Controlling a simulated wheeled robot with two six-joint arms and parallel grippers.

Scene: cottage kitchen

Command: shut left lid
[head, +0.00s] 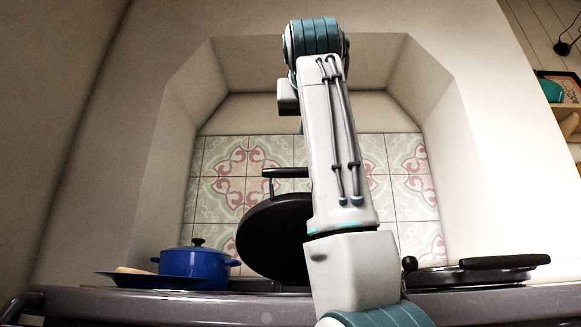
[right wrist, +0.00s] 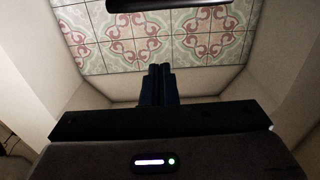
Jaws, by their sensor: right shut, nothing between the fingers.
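The left lid (head: 272,238) is a round black disc standing raised and tilted on the range cooker, partly hidden behind my right arm. A dark bar handle (head: 284,172) shows at its upper edge. A dark bar, apparently this handle (right wrist: 165,4), crosses the top edge of the right wrist view. My right arm reaches up past the lid in the head view, with its fingers hidden there. In the right wrist view my right gripper (right wrist: 158,72) is shut and empty, apart from the bar. My left gripper is not in view.
The right lid (head: 465,275) lies flat with a black handle (head: 505,261). A blue pot (head: 196,262) and a blue plate (head: 150,280) stand left of the raised lid. Patterned tiles (head: 222,165) and alcove walls (head: 480,150) enclose the cooker (head: 200,305).

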